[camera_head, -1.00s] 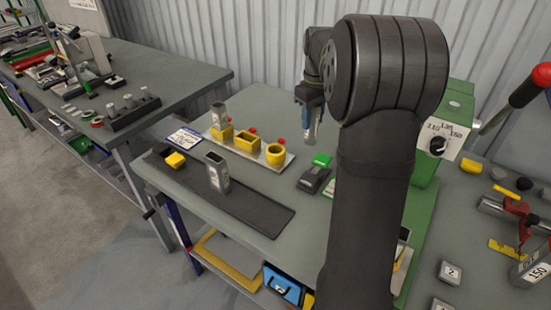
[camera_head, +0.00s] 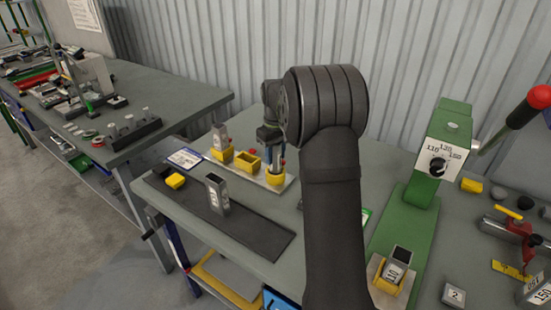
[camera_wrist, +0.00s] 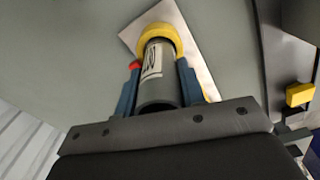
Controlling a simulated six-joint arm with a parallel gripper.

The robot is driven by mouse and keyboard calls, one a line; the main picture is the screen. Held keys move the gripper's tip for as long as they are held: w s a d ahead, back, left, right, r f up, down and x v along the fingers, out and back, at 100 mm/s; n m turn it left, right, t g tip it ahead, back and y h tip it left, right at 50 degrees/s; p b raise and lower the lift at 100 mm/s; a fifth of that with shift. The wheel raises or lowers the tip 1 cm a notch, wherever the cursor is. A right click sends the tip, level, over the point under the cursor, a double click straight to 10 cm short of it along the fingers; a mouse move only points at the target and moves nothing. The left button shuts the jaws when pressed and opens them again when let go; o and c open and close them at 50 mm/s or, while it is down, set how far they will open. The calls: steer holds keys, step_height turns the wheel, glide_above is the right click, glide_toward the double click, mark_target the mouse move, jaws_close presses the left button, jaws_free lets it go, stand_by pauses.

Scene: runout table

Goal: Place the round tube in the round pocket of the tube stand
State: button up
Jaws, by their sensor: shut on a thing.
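My gripper (camera_head: 273,150) points down over the tube stand (camera_head: 288,183), a pale plate with yellow pockets. It is shut on the round tube (camera_wrist: 158,75), a grey tube with a white label; its blue fingers are on both sides of it. The tube's lower end meets the yellow round pocket (camera_head: 275,179), whose rim curves around that end in the wrist view (camera_wrist: 157,33). I cannot tell how deep it sits. The middle rectangular pocket (camera_head: 247,162) is empty. A grey tube (camera_head: 220,135) stands in the left pocket.
A dark mat (camera_head: 250,230) in front carries an upright rectangular tube (camera_head: 216,194) and a yellow block (camera_head: 175,181).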

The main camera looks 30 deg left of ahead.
steer(key=shift+f, duration=0.9)
steer(key=shift+f, duration=0.2)
steer(key=o, duration=1)
steer(key=shift+o, duration=0.2)
steer(key=shift+r, duration=0.1)
step_height(320, 180, up, 12)
steer(key=shift+r, duration=0.1)
